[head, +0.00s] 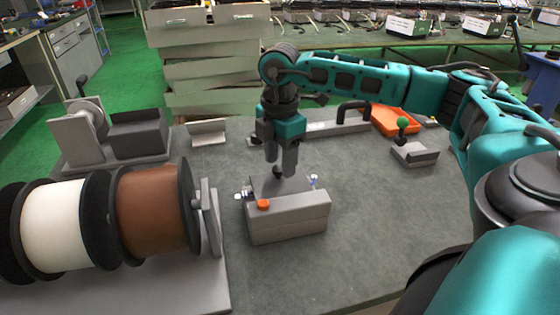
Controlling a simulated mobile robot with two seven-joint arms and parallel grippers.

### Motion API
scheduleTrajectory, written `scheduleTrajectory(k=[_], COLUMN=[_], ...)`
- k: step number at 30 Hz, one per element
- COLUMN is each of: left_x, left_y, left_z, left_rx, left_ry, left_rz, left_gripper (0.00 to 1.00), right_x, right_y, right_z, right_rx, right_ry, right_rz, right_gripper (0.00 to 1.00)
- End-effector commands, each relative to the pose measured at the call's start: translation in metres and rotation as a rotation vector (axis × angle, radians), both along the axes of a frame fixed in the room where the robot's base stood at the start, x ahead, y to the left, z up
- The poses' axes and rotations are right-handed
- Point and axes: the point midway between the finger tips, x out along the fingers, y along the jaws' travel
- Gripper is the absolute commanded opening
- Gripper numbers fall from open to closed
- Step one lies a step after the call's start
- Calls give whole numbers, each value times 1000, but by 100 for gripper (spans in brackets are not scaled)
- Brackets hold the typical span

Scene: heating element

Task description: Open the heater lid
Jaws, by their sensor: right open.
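The heater (288,219) is a grey box near the middle of the table, with an orange button on its front top edge. Its lid (284,186) is the grey plate on top, with a small dark knob (277,173). My right gripper (280,169) points straight down over the lid, its two fingers apart around or just behind the knob. I cannot tell whether the fingers touch the knob. The lid looks down on the box. My left gripper is not in view.
Spools of white (68,225) and brown wire (152,208) stand at the left. A grey machine (138,135) is behind them. The table right of the heater is clear.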

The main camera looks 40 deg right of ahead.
Motion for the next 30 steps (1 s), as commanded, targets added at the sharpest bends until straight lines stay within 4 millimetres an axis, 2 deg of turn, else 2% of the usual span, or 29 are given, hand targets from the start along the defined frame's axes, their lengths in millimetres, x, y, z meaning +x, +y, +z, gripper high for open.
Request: scheduleTrajectory(k=[4,12,28,30], left_x=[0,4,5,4], left_y=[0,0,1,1], left_z=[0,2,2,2], left_rx=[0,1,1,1], left_ry=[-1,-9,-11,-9], left_rz=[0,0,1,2], left_gripper=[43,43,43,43], right_x=[0,0,0,0], right_y=[0,0,0,0], right_z=[-9,-10,-10,-10], right_rx=[0,0,0,0], right_ry=[1,0,0,0], right_rz=[0,0,0,0], right_gripper=[51,51,1,0])
